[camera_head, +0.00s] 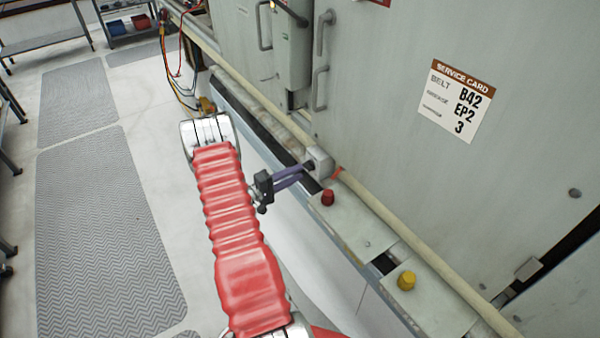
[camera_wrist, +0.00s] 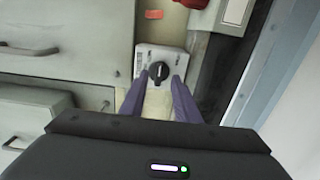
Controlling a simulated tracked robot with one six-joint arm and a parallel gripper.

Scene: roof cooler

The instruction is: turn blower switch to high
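The blower switch looks to be a small light grey box (camera_head: 319,160) on the ledge along the cabinet, in front of my gripper in the head view. In the wrist view, its face (camera_wrist: 147,54) carries a round black knob (camera_wrist: 159,71) with a pale pointer line, roughly upright in the picture. Small markings on the face are too small to read. My gripper (camera_head: 304,171) has two purple fingers; in the wrist view (camera_wrist: 158,80) they are apart, with tips at either side of the knob's lower part. I cannot tell whether they touch it. In the head view the knob is hidden.
A red button (camera_head: 328,198) and a yellow button (camera_head: 407,281) stand on the ledge close by. The grey cabinet has handles (camera_head: 321,90) and a service card (camera_head: 455,101). Hoses (camera_head: 180,70) hang at the back. The floor with grey mats (camera_head: 100,230) is clear at left.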

